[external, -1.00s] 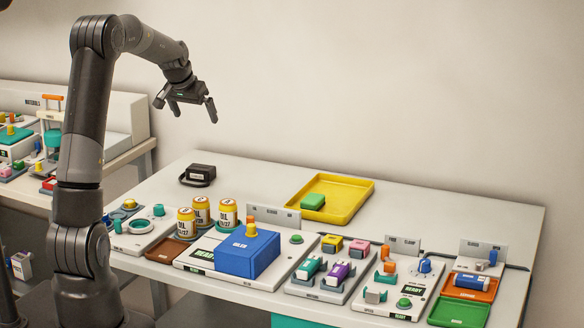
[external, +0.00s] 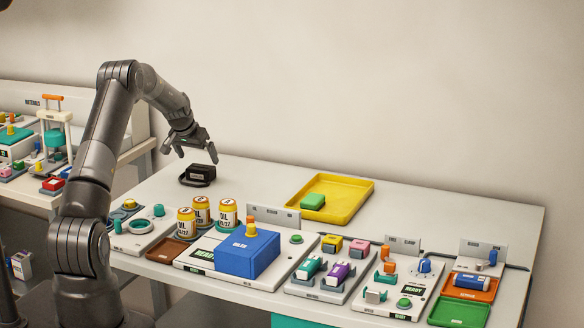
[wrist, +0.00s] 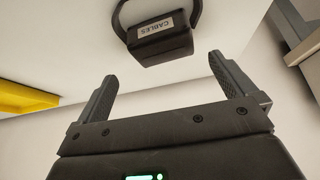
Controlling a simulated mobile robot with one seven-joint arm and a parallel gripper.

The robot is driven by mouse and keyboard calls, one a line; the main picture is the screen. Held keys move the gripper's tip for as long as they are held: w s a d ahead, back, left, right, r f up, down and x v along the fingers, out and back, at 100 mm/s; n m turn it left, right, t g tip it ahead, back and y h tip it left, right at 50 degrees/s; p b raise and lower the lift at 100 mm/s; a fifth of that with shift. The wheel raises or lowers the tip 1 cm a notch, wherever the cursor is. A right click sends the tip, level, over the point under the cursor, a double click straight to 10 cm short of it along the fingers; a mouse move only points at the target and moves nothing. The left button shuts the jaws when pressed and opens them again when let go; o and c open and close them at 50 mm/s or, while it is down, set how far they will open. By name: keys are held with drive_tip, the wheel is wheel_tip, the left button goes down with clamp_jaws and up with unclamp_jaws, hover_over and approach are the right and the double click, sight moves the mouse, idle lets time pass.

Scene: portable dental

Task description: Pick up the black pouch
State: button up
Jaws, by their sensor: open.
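My gripper (external: 189,154) is open and empty, just above and slightly left of the pouch in the external view. In the wrist view the two fingers of my gripper (wrist: 160,82) are spread apart, and the pouch is ahead of them, not between them.
The table around the pouch is clear. A second bench (external: 30,205) is at the left.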

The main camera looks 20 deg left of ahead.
sight(200, 167)
drive_tip(key=x, duration=0.5)
drive_tip(key=shift+s+a+f, duration=0.2)
drive_tip(key=shift+a, duration=0.1)
drive_tip(key=shift+w+f, duration=0.4)
drive_tip(key=shift+f, duration=0.2)
drive_tip(key=shift+c, duration=0.4)
drive_tip(key=c, duration=0.9)
